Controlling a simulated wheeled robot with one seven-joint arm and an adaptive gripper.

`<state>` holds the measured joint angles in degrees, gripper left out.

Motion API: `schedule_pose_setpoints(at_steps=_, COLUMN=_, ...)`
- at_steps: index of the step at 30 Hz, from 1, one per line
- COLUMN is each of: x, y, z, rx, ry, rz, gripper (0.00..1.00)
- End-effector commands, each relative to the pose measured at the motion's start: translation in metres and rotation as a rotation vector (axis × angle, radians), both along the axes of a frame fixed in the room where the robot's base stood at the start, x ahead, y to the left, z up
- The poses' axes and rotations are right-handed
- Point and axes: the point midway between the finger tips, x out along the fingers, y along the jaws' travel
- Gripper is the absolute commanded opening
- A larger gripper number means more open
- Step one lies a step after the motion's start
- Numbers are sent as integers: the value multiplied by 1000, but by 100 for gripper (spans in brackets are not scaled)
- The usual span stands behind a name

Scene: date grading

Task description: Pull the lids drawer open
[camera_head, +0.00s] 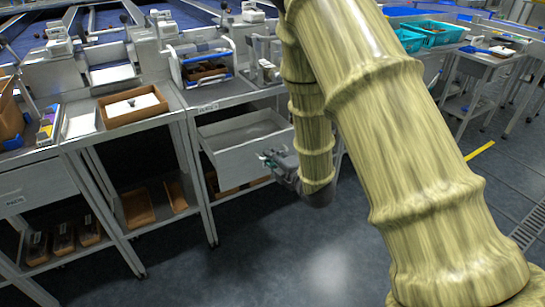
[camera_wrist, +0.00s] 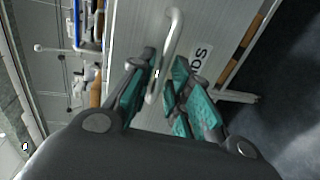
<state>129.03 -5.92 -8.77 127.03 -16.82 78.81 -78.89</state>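The lids drawer (camera_head: 238,166) is pulled out of the bench, and its empty-looking tray shows behind the front panel. In the wrist view its pale front (camera_wrist: 215,30) carries a label, partly in sight, and a bar handle (camera_wrist: 173,27). My gripper (camera_head: 268,158) is at the right part of the drawer front in the head view. My arm hides the right end of the drawer.
A blue-handled carrier (camera_head: 207,69) and a wooden tray (camera_head: 132,106) stand on the benches above. Wooden boxes (camera_head: 138,207) sit on the lower shelves. The floor (camera_head: 240,250) in front of the drawer is clear. Teal crates (camera_head: 435,33) stand at the back right.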

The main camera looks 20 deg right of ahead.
Motion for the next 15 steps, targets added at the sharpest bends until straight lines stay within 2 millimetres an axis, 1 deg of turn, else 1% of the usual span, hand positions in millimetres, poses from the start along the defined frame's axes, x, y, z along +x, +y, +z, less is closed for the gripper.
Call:
schedule_pose_setpoints(at_steps=9, x=-55, y=-14, z=11, rx=-1, ry=3, rz=0, gripper=19)
schedule_pose_setpoints(at_steps=15, x=-84, y=-21, z=17, rx=-1, ry=2, rz=-1, gripper=19)
